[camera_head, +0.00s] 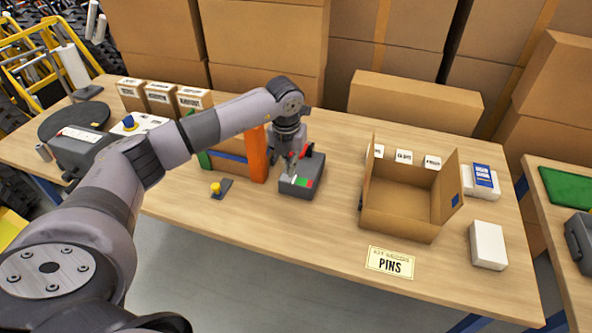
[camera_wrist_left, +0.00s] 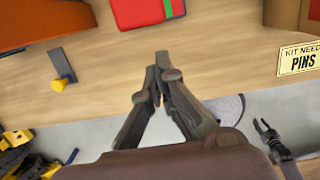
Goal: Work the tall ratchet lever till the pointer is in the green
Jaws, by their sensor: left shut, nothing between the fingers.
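A dark grey box (camera_head: 303,188) with red and green patches on its face stands on the bench in the head view. A red upright part (camera_head: 307,151) shows behind it; I cannot tell whether this is the tall ratchet lever. The pointer cannot be made out. My left gripper (camera_head: 290,170) is shut and empty, over the box's left side in the head view. In the left wrist view its fingertips (camera_wrist_left: 161,62) meet, apart from a red block with a green stripe (camera_wrist_left: 150,12). A small dark claw, seemingly my right gripper (camera_wrist_left: 266,130), shows at lower right.
An orange upright panel (camera_head: 255,155) stands left of the box. A small base with a yellow knob (camera_head: 217,188) lies in front. An open carton (camera_head: 400,215) and a PINS card (camera_head: 390,263) are to the right. Bench between box and carton is clear.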

